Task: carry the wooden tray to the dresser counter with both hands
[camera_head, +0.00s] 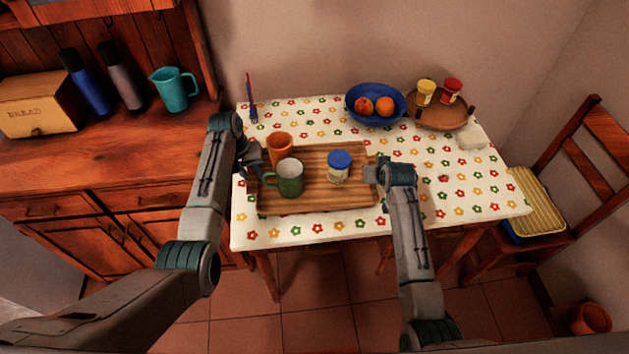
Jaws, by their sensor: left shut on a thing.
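The wooden tray (330,200) is on the flowered tablecloth, at the left part of the table. On it stand an orange cup (279,148), a green mug (290,180) and a small jar with a blue lid (339,166). My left gripper (254,164) is shut on the tray at its left edge. My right gripper (372,174) is at the tray's right edge; its fingers are too small and hidden to tell whether they are shut. The dresser counter (100,166) is at the left, beside the table.
On the counter stand a bread box (38,103), a blue bottle (88,86), a grey bottle (123,78) and a teal jug (173,89); its front part is clear. A blue fruit bowl (376,103) and a round tray (440,115) are at the table's back. A chair (545,195) stands right.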

